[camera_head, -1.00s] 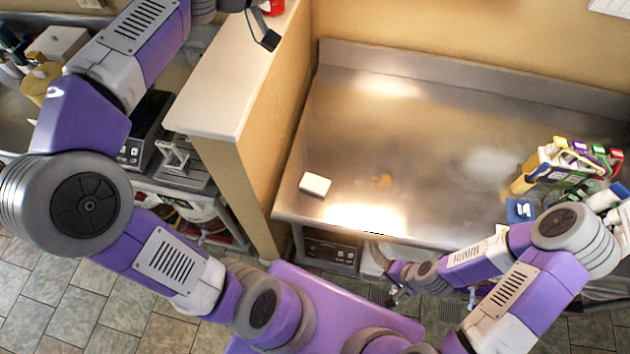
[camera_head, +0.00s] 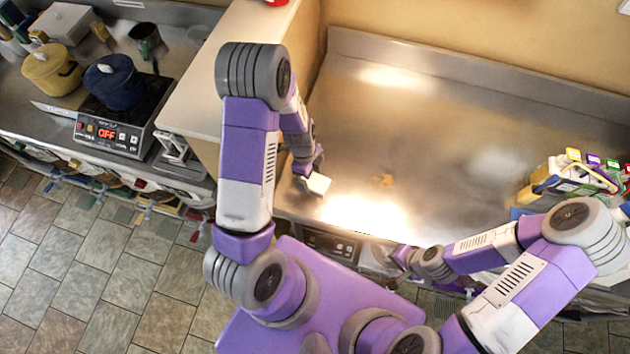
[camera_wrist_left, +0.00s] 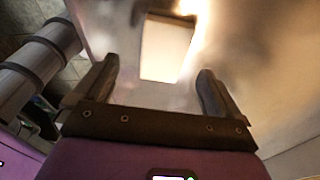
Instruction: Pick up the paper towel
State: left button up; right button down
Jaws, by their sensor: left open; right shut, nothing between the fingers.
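The paper towel, a small white folded square (camera_head: 319,185), lies flat on the steel counter near its front left corner. It also shows in the left wrist view as a pale rectangle (camera_wrist_left: 167,50) just ahead of the fingers. My left gripper (camera_head: 304,181) is beside its left edge in the head view. In the left wrist view my left gripper (camera_wrist_left: 157,74) is open, with the towel between and beyond the fingertips, not held. My right gripper (camera_head: 396,266) is shut and empty near the counter's front edge; its fingers are small and hard to make out.
A caddy with bottles (camera_head: 575,175) stands at the right. A partition wall (camera_head: 240,70) borders the left. Beyond it are a yellow pot (camera_head: 52,72) and a blue pot (camera_head: 113,84).

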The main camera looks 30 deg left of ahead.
aim_at(314, 181)
pick_arm(q)
jog(key=f, duration=0.5)
jog(key=shift+w+d, duration=0.25)
jog(key=shift+d, duration=0.05)
jog(key=shift+r, duration=0.1)
jog(key=c, duration=1.1)
